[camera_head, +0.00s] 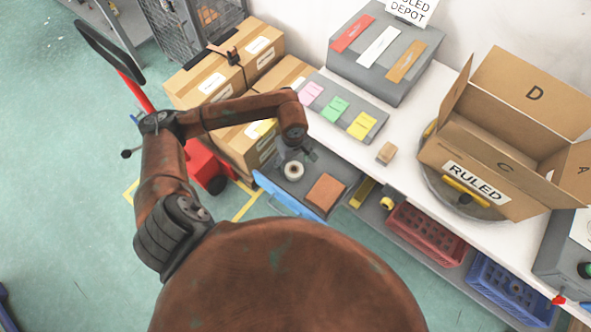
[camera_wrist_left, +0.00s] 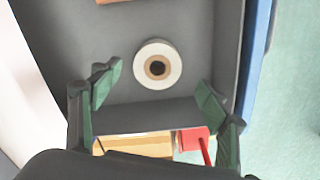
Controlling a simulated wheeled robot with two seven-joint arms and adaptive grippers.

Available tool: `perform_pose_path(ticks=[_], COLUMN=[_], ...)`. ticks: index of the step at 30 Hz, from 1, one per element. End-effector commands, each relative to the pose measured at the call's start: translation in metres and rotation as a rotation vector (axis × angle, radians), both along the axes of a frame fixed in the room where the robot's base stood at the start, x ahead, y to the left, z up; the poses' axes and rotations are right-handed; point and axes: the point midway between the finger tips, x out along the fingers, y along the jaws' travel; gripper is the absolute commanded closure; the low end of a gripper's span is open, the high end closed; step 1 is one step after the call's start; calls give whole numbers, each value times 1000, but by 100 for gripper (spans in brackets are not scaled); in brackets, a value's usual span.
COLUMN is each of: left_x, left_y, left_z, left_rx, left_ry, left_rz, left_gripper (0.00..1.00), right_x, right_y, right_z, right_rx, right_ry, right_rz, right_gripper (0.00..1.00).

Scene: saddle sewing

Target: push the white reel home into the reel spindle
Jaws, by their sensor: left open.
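The white reel (camera_head: 293,171) lies flat in an open grey drawer (camera_head: 270,176) with a blue front (camera_head: 284,194). In the left wrist view the reel (camera_wrist_left: 175,64) shows a brown core ring and a dark centre. I cannot make out a separate reel spindle; whether one stands inside the core is unclear. My left gripper (camera_head: 309,156) is over the drawer, beside the reel in the head view. In the left wrist view its green fingers (camera_wrist_left: 160,93) are spread wide and empty, with the reel beyond them and apart from them. My right gripper is not in view.
A brown block (camera_head: 326,193) lies in the same drawer. Cardboard boxes (camera_head: 213,85) are stacked to the left. On the white table stand a card tray (camera_head: 347,108), a small wooden block (camera_head: 386,153) and an open carton (camera_head: 486,160). Red (camera_head: 428,233) and blue (camera_head: 510,290) crates sit below.

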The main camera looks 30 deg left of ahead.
Motion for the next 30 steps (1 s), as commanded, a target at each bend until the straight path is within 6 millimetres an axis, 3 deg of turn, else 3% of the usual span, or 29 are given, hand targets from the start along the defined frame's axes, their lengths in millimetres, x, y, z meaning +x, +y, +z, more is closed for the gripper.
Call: perform_pose_path(ticks=[10,20,30], left_x=[3,4,4], left_y=[-2,-3,-3], left_z=[-47,-52,-52], left_rx=[-5,-5,-5], left_ry=[1,-1,-1], left_rz=[0,-3,-3], left_gripper=[31,32,55], right_x=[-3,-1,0], right_y=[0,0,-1], right_z=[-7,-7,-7], right_rx=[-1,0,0], right_ry=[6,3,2], right_rz=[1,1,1], right_gripper=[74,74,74])
